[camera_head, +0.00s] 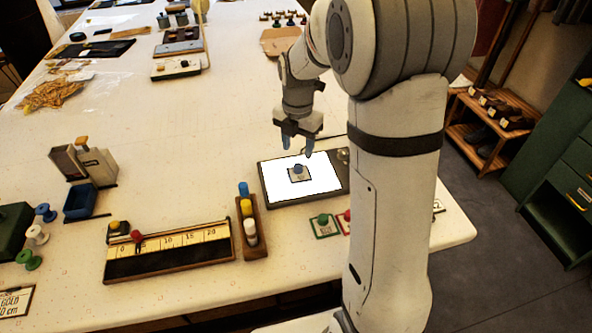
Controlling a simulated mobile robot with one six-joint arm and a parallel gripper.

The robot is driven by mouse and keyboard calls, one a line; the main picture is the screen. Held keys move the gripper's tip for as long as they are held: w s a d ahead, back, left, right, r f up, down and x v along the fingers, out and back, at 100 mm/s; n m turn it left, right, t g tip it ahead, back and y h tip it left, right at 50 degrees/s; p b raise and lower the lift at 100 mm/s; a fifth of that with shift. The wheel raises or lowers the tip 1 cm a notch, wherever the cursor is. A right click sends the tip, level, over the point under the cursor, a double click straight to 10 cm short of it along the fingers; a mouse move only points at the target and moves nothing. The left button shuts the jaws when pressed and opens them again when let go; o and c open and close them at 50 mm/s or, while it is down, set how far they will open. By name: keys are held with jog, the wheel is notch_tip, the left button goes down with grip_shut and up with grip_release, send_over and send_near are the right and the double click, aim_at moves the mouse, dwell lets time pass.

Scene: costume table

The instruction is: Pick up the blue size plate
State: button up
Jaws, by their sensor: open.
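The blue size plate (298,174) is a small pale plate with a dark edge and a blue knob on top. It lies on the bright white surface of a dark-framed panel (272,194) on the table. My gripper (297,147) points down above the far part of the panel, with its two blue-grey fingers apart and nothing between them. It appears above and a little beyond the plate, not touching it. The exact height gap cannot be told.
A green-knobbed plate (323,223) and a red-knobbed one lie in front of the panel, the latter partly behind my arm. A wooden rack of spools (254,240) and a ruler board (170,252) stand to the left.

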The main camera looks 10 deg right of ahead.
aim_at(297, 167)
jog(key=f, duration=0.3)
jog(key=f+p, duration=0.1)
jog(key=shift+s+a+f, duration=0.15)
jog(key=shift+s+f, duration=0.2)
jog(key=shift+s, duration=0.05)
jog(key=shift+w+f, duration=0.1)
jog(key=shift+f, duration=0.4)
grip_shut()
